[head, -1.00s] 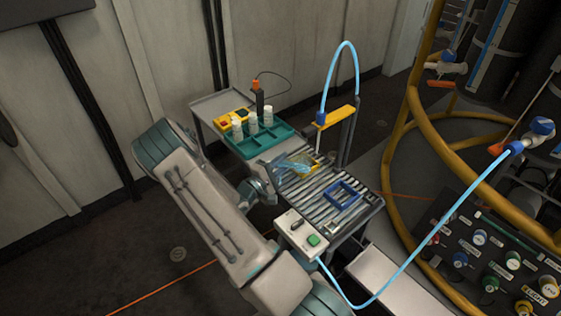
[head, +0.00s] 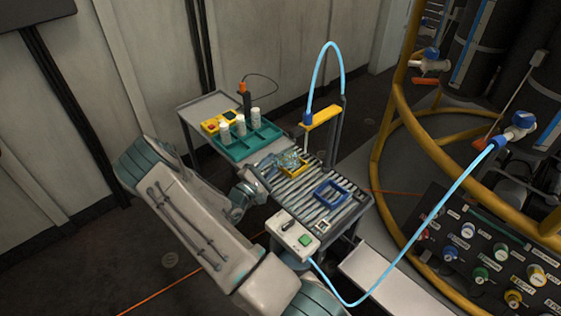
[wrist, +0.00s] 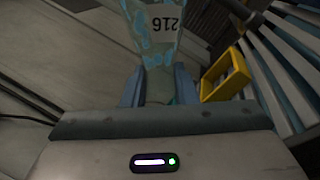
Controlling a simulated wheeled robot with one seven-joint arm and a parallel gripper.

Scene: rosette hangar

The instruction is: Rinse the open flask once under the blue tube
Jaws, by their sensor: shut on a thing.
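My gripper (wrist: 158,90) is shut on a clear flask (wrist: 160,30) with blue patches and a printed number label; the wrist view shows it between the fingers. In the head view the flask (head: 288,159) is over or beside the yellow frame (head: 294,172) on the roller table, below and left of the nozzle. Whether it touches the frame is unclear. The flask's mouth and any liquid cannot be made out.
A blue square frame (head: 343,187) lies on the rollers. A pale control box (head: 284,228) with a green button stands at the near end. A teal tray (head: 236,153) with white bottles is behind left. A yellow rail (head: 383,150) and hose stand right.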

